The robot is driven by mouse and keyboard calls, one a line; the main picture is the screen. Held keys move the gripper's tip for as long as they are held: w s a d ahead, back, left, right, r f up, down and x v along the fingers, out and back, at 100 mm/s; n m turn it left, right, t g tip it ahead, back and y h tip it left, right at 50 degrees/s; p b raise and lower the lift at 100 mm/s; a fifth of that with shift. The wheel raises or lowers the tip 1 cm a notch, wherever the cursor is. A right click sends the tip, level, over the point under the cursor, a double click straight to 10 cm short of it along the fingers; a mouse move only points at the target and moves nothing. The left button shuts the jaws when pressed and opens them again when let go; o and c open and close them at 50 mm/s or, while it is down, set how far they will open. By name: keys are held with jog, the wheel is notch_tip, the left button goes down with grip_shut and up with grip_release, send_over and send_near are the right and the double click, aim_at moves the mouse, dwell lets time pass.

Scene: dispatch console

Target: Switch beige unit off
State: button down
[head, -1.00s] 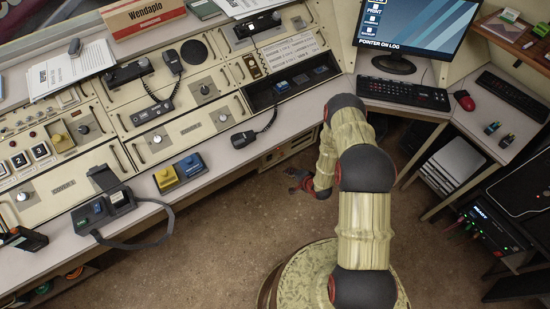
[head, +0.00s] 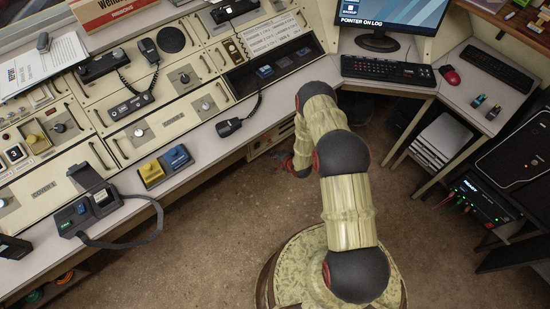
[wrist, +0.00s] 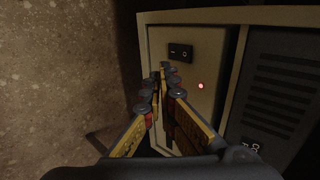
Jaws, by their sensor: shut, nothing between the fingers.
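The beige unit (wrist: 212,65) fills the middle of the wrist view. Its front panel has a black rocker switch (wrist: 180,53) with a line mark on the left half and a round mark on the right. I cannot tell which half is pressed. A red light (wrist: 200,86) glows below and right of the switch. My gripper (wrist: 163,74) is shut and empty, its tips just below and left of the switch in the picture; contact cannot be told. In the head view my gripper (head: 291,166) is low by the desk, beside the partly hidden beige unit (head: 268,144).
A dark vented panel (wrist: 275,85) adjoins the unit on the right in the wrist view. The desk edge (head: 215,137) overhangs the unit in the head view. Brown floor (head: 200,225) lies open in front. A black box with a lit front (head: 477,200) stands at the right.

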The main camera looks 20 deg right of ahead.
aim_at(257, 146)
jog(key=w+a+f+b, duration=0.1)
jog(key=w+a+b, duration=0.1)
jog(key=w, duration=0.4)
jog(key=shift+f, duration=0.15)
jog(key=shift+s, duration=0.1)
